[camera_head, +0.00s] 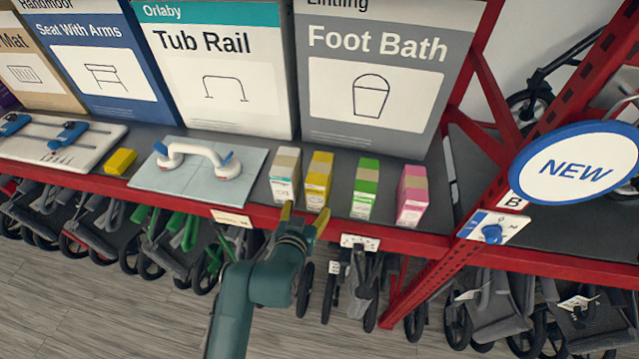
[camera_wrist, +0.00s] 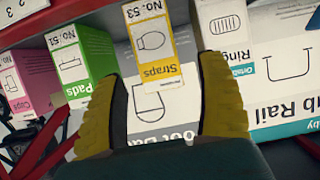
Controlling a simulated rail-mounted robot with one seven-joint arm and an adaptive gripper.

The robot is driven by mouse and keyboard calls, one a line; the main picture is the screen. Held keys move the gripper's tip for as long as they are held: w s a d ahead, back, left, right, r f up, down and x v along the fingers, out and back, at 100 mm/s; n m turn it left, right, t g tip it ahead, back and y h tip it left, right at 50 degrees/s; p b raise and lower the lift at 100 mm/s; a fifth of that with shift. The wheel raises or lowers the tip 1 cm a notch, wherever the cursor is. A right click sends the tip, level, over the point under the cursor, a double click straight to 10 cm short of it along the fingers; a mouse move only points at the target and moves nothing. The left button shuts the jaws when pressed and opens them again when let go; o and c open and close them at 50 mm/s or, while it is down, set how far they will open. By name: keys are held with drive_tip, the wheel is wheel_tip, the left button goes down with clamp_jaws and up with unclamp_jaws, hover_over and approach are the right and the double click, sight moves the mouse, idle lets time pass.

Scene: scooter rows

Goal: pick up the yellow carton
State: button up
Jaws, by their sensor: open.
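The yellow carton (camera_head: 319,180) stands upright on the grey shelf near its red front edge, between a white carton (camera_head: 285,175) and a green carton (camera_head: 365,188). My gripper (camera_head: 304,216) is open and empty at the shelf's front edge, just in front of the yellow and white cartons. In the wrist view, the yellow carton (camera_wrist: 153,42) appears upside down, marked "Straps", in the gap between the fingers of my gripper (camera_wrist: 160,75). It appears ahead of the fingertips, and I see no contact.
A pink carton (camera_head: 412,195) stands right of the green one. A white tub rail (camera_head: 198,160) on a board and a small yellow block (camera_head: 120,162) are to the left. Large boxes, including Foot Bath (camera_head: 380,65), stand behind. A red post (camera_head: 430,270) rises at right.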

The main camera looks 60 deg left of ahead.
sight(318, 190)
drive_tip(key=x, duration=1)
drive_tip(key=shift+w+f, duration=0.15)
drive_tip(key=shift+w, duration=0.3)
drive_tip(key=shift+c, duration=0.4)
drive_tip(key=c, duration=0.9)
drive_tip(key=shift+c, duration=0.2)
